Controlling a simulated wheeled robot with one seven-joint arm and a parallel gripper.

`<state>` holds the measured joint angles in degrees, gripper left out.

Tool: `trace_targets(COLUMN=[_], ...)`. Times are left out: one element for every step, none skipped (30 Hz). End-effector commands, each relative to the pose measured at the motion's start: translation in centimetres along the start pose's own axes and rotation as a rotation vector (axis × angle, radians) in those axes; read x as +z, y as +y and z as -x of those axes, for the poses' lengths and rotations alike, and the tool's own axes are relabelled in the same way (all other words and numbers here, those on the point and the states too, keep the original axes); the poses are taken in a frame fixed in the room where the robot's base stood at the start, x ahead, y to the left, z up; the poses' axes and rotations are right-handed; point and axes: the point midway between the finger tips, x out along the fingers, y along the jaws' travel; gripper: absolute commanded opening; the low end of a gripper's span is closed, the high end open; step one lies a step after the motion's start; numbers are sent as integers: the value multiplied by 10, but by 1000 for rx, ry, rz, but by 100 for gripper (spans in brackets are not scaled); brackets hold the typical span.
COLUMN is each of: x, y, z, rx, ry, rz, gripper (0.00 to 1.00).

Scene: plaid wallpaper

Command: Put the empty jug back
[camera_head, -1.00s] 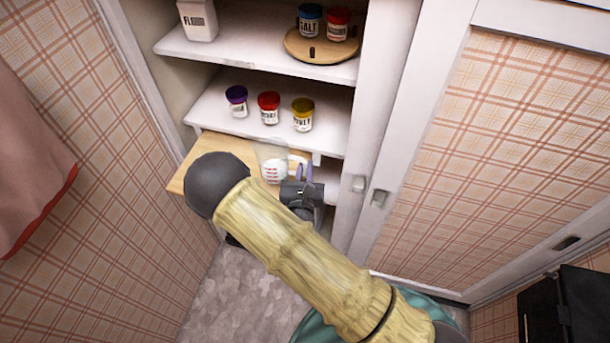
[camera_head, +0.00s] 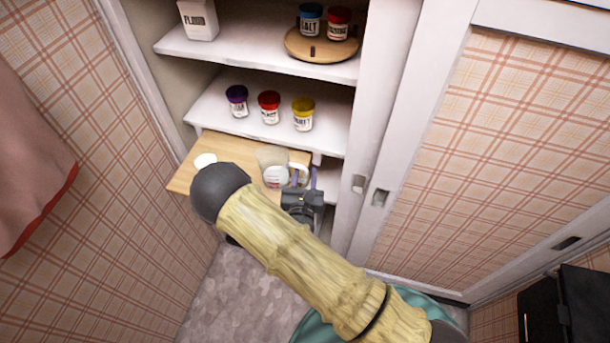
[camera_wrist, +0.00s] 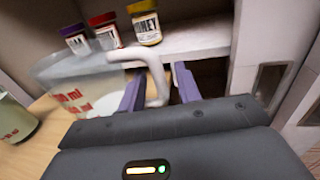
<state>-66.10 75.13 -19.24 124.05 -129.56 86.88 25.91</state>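A clear measuring jug (camera_head: 272,160) with red markings and a white handle stands on the pull-out wooden board; its lower part looks whitish. In the wrist view the jug (camera_wrist: 85,85) is at the left, with its handle toward my gripper. My gripper (camera_head: 304,180) is at the jug's right. Its two purple fingers (camera_wrist: 158,88) are apart, one on each side of the handle, with a gap visible, so it looks open. A second clear container (camera_wrist: 14,118) with red print and pale contents stands left of the jug. Its white round top (camera_head: 205,160) shows beside my arm.
The wooden board (camera_head: 240,148) sits below a shelf with purple-lidded (camera_head: 237,100), red-lidded (camera_head: 269,107) and yellow-lidded (camera_head: 303,113) jars. A flour canister (camera_head: 198,20) and a turntable (camera_head: 300,50) with two jars are above. The cupboard frame (camera_head: 375,130) is close on the right.

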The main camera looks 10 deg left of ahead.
Motion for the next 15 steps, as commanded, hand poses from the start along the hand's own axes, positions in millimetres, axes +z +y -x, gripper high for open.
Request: trace_targets(x=[0, 1, 3, 4, 3, 2, 2, 1, 1, 1, 1, 1, 0, 0, 0], y=[0, 0, 0, 0, 0, 0, 0, 1, 1, 1, 0, 1, 1, 1, 1], z=[0, 0, 0, 0, 2, 6, 9, 13, 19, 24, 29, 36, 43, 48, 57], rx=[0, 0, 0, 0, 1, 0, 0, 0, 2, 2, 2, 3, 3, 2, 3], ry=[0, 0, 0, -1, 1, 1, 2, 3, 3, 3, 2, 3, 4, 3, 3], rz=[0, 0, -1, -1, 0, 0, 1, 1, 0, 1, 1, 2, 2, 1, 2], gripper=[34, 34, 34, 34, 34, 34, 34, 34, 34, 34, 34, 34, 34, 34, 34])
